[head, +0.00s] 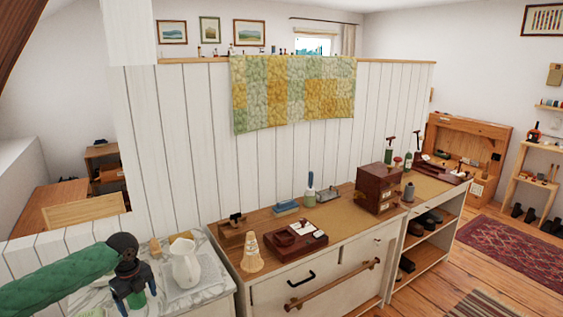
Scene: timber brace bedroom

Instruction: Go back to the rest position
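My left arm, in a green quilted sleeve, comes in from the left in the head view. My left gripper (134,296) points down over the marble-topped surface at the lower left. Its dark fingers look spread, and something green shows between or behind them. I cannot tell whether that green thing is held. A white pitcher (185,263) stands upright just right of the gripper, with a small gap in the picture. My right gripper is not in view.
A marble top (215,287) lies under the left gripper. To its right, a wooden-topped cabinet (340,222) carries a wicker cone (250,255), a dark red box (378,190) and a brush-like item (310,190). A white plank partition (185,150) stands behind.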

